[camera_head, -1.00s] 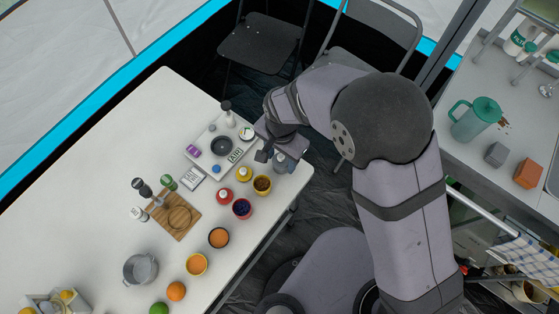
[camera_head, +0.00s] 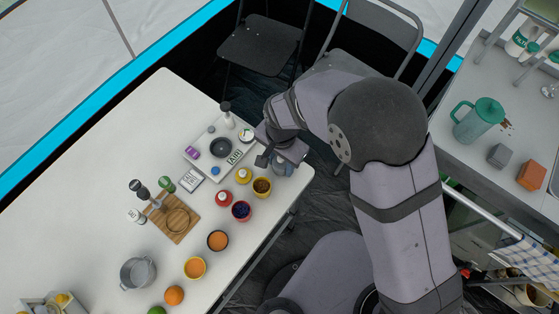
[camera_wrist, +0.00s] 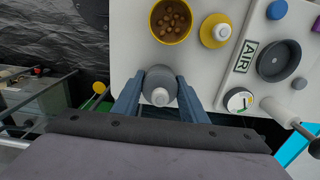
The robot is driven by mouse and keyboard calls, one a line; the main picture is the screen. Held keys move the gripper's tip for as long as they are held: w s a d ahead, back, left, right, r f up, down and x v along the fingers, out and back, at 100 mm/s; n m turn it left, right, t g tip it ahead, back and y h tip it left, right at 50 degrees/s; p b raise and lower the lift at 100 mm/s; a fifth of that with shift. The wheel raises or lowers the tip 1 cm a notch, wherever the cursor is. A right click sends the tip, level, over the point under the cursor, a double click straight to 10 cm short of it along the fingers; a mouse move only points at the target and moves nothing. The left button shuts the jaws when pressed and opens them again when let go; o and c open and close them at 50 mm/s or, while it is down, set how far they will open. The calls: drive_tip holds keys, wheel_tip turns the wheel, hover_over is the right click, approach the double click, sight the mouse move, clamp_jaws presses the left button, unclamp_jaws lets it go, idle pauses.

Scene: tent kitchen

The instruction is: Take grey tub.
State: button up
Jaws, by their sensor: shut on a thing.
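The grey tub (camera_wrist: 161,86) is a small round container with a pale knob on top. In the wrist view it sits between the two blue-grey fingers of my gripper (camera_wrist: 158,92), which is shut on its sides. In the head view my gripper (camera_head: 273,159) is at the far right corner of the white table, and the tub (camera_head: 281,168) is partly hidden under it. I cannot tell whether the tub still touches the table.
A yellow bowl of brown pieces (camera_wrist: 171,20) and a yellow tub with a pale knob (camera_wrist: 215,31) stand close by. A tray holds a dark round dish (camera_wrist: 279,61) and an AIR label (camera_wrist: 245,57). The table edge (camera_head: 301,187) is near my gripper.

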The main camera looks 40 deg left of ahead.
drive_tip(key=shift+r+p, duration=3.55)
drive_tip(key=shift+r, duration=0.9)
drive_tip(key=shift+w, duration=0.1)
